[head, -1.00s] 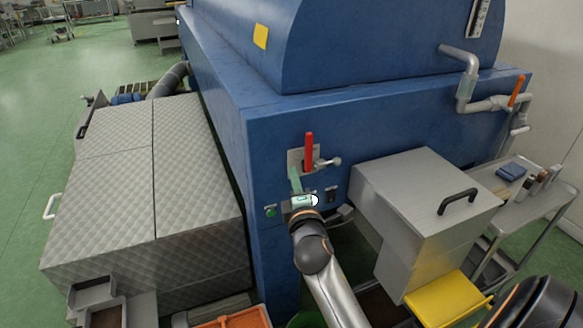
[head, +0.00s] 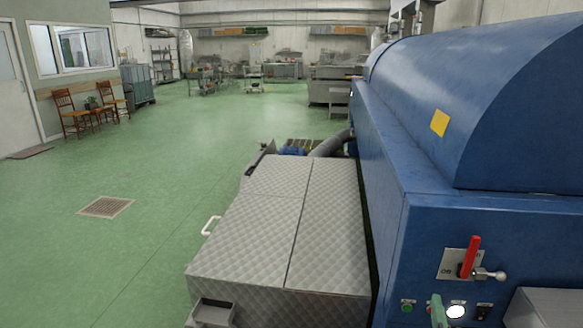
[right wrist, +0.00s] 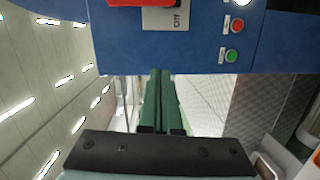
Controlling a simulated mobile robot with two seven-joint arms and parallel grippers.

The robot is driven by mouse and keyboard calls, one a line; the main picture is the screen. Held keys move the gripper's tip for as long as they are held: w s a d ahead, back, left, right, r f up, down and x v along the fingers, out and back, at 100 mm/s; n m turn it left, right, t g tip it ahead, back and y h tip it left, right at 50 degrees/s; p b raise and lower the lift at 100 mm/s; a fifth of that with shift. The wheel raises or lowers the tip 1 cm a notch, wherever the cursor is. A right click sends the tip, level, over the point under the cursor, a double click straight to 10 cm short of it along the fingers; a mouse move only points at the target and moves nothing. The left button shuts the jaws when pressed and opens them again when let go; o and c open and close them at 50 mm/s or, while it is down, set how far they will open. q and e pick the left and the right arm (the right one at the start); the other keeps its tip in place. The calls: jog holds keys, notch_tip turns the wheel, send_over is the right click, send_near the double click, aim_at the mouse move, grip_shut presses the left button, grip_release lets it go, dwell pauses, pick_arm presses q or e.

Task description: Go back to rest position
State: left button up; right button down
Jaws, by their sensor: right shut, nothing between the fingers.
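My right gripper (head: 438,311) shows at the bottom edge of the head view, only its green fingertips in sight. It is in front of the blue machine's panel, below the red lever (head: 470,257). The lever points up, slightly tilted right, on a grey plate (head: 449,263). In the right wrist view the green fingers (right wrist: 160,98) are together with nothing between them, apart from the panel. The lever's red part (right wrist: 140,3) and the plate's "Off" mark show at that view's top. The rest of the right arm is hidden below the head view. My left gripper is not in view.
The blue machine (head: 400,160) fills the right side. A green button (head: 407,306) and a white light (head: 456,311) are close to the fingers. A quilted metal cover (head: 280,240) stands left of it. Open green floor (head: 170,180) lies further left, with chairs (head: 75,112) by the wall.

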jog(key=s+a+f+m+g+y, duration=0.3)
jog(key=s+a+f+m+y, duration=0.1)
jog(key=s+a+f, duration=0.4)
jog(key=s+a+f+m+g+y, duration=0.3)
jog(key=s+a+f+m+y, duration=0.2)
jog(key=s+f, duration=0.8)
jog(key=a+f+m+p, duration=0.1)
jog(key=a+f, duration=0.2)
jog(key=shift+s+f+m+g, duration=0.3)
jog(key=shift+f, duration=0.1)
